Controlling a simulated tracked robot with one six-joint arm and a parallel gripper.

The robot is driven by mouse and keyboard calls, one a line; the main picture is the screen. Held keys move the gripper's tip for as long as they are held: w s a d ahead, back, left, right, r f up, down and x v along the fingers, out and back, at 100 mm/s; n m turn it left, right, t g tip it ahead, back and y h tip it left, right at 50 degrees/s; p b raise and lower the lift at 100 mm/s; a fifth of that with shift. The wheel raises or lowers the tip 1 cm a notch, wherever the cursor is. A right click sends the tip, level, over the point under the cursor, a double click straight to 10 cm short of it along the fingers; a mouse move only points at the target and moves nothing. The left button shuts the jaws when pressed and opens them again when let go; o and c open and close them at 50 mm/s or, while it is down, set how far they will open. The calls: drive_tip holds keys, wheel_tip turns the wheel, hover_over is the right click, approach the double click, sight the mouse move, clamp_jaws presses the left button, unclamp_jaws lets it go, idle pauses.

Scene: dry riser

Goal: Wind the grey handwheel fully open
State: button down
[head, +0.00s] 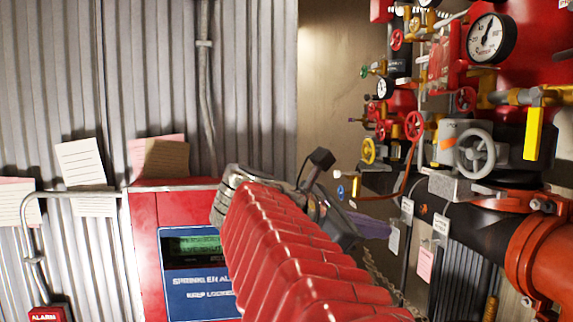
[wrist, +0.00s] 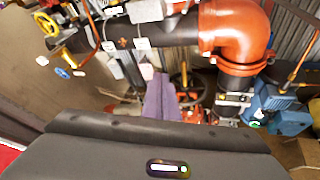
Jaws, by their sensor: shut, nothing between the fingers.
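The grey handwheel (head: 475,153) is at the right of the head view, facing out from the pipework above a thick dark pipe. Its rim and spokes are in plain sight. My gripper (head: 384,228) is lower and to the left of the handwheel, clearly apart from it, partly hidden by my red-sleeved arm. In the wrist view my gripper's purple fingers (wrist: 159,84) are together with nothing between them. I cannot make out the grey handwheel in the wrist view.
Red handwheels (head: 413,125), a yellow handwheel (head: 369,151) and gauges (head: 491,38) crowd the wall around the grey wheel. An orange pipe elbow (head: 540,252) stands at lower right. A red cabinet (head: 145,235) is at left. A blue machine (wrist: 283,110) shows in the wrist view.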

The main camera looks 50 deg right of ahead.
sight(487, 157)
drive_tip(key=s+d+r+g, duration=0.2)
drive_tip(key=s+r+g, duration=0.4)
drive_tip(key=r, duration=0.6)
drive_tip(key=shift+s+d+r+g+h, duration=0.3)
drive_tip(key=shift+s+r+g+h, duration=0.1)
drive_tip(key=shift+s, duration=0.8)
drive_tip(key=shift+d+r, duration=0.1)
